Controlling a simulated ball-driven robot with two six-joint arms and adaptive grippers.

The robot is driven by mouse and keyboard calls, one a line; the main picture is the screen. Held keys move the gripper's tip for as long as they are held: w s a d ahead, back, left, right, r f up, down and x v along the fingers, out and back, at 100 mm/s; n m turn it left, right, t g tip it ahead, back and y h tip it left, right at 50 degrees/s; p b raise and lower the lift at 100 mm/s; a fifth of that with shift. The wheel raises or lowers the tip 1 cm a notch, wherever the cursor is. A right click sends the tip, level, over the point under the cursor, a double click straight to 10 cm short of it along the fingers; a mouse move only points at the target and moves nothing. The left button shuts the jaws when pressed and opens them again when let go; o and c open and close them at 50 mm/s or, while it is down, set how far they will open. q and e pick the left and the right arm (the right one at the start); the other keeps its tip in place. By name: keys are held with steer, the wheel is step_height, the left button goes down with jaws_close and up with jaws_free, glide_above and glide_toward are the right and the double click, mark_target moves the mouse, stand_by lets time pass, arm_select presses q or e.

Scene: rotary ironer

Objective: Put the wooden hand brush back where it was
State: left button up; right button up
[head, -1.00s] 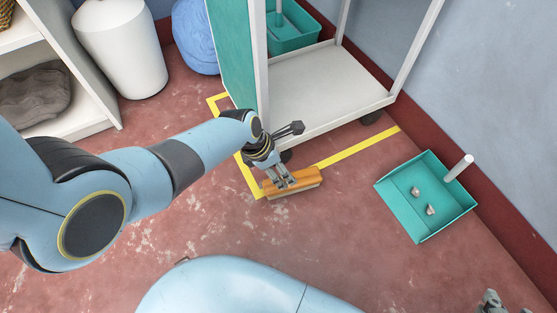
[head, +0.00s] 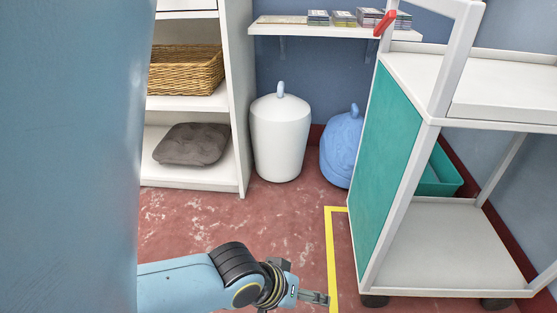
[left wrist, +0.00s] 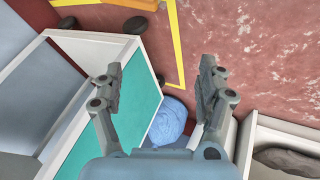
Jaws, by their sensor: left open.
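The wooden hand brush is in neither view now. My left gripper (head: 318,298) is low in the head view, just left of the yellow floor line (head: 332,262) and the cart. In the left wrist view, its two fingers (left wrist: 159,78) stand wide apart with nothing between them. The yellow line's corner (left wrist: 179,84) shows on the floor beyond the fingers. My right gripper is not in view.
The white cart (head: 392,230) with a teal side panel stands at right, a teal tub (head: 440,172) behind. A white lidded bin (head: 278,138), blue knobbed bag (head: 340,150) and shelf unit (head: 237,95) stand at the back. Red floor (head: 200,225) is clear between.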

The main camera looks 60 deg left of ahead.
arm_select(q)
steer(key=s+r+m+t, duration=0.1)
steer(key=s+r+m, duration=0.3)
steer(key=r+m, duration=0.5)
step_height(320, 180, up, 3)
steer(key=shift+s+a+f+t, duration=0.1)
steer(key=shift+s+a+t, duration=0.15)
steer(key=shift+a+t, duration=0.2)
